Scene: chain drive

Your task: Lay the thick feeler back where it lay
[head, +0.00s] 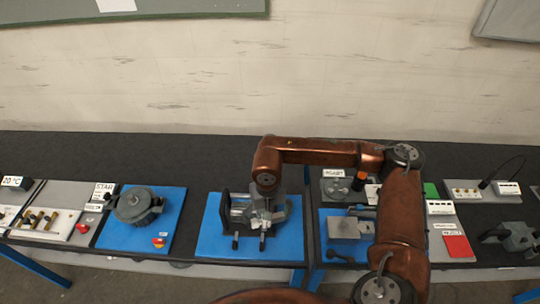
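My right gripper (264,212) hangs from the copper wrist over the blue mat (210,245) at the middle of the bench. It points down at a grey and black fixture (238,210) on that mat. Its grey fingers blend with the fixture, so I cannot tell whether they are open or shut, or whether they hold anything. I cannot make out the thick feeler; it is too small or hidden behind the gripper or arm. My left gripper is not in view.
On the left are a tray with brass pins (44,220) and a dark round unit (136,204) on a blue mat. Right of the gripper is a grey block (344,228), partly beside my arm. A red pad (457,246) and a green pad (431,190) lie further right. The back strip is clear.

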